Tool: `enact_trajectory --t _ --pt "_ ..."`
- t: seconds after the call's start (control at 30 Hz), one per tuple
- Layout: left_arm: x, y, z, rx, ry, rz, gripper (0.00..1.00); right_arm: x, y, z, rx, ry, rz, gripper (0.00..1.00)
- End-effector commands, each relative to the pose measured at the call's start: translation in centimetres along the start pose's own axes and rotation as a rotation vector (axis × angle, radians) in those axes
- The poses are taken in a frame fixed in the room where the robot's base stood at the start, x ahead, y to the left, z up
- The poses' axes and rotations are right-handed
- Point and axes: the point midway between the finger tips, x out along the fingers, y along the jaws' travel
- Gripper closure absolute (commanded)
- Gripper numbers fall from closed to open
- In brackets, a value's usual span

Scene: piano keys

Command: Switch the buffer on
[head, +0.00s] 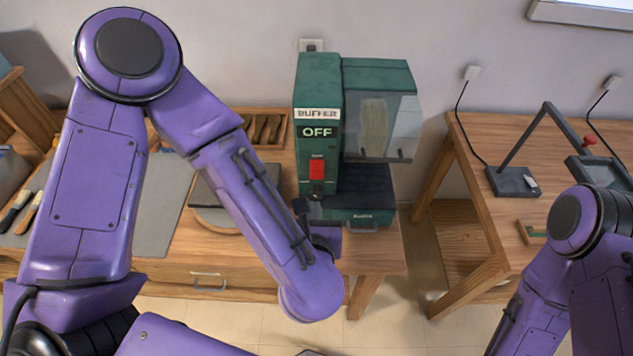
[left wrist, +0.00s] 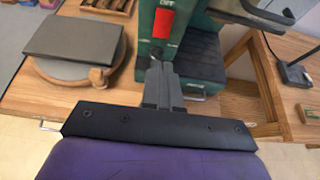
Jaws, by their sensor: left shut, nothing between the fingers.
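The green buffer (head: 318,80) stands on the wooden bench against the wall. Its display (head: 320,132) reads OFF. A red switch (head: 317,168) is on its front column below the display; the left wrist view also shows the switch (left wrist: 163,23). My left gripper (head: 303,207) is in front of the column, below the switch. In the left wrist view, its fingers (left wrist: 156,66) are closed together with nothing between them, and their tips appear just below the switch. I cannot tell whether they touch the column. My right gripper is out of view; only the right arm shows.
A round turntable with a dark slab (left wrist: 77,47) lies left of the buffer. A clear guard (head: 390,125) covers the buffer's right side. A second wooden table (head: 470,150) with a lamp-like device stands right, across a gap. Tools lie far left.

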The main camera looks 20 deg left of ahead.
Motion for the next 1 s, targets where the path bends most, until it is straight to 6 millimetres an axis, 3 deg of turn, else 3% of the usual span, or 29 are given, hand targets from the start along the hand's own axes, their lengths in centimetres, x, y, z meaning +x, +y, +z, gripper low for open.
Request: enact_trajectory --t 0.03,0.2,0.33,0.4,0.7,1.0 --pt "0.8 0.0 -0.8 -0.005 -0.002 0.000 1.00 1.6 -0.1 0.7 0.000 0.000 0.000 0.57" --pt "2.7 0.0 -1.1 -0.007 -0.004 -0.003 1.00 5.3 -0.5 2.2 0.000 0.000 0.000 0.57" --pt "5.3 0.0 -0.7 -0.005 -0.002 -0.001 1.00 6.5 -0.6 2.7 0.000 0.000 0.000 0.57" --pt "6.3 -0.1 0.3 0.000 0.001 -0.001 1.00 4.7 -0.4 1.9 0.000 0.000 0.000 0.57" --pt "12.0 -0.1 0.3 0.002 0.000 -0.002 1.00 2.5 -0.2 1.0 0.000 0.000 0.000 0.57" --pt "13.6 -0.1 0.0 0.001 -0.002 -0.005 1.00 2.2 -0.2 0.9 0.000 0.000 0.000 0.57"
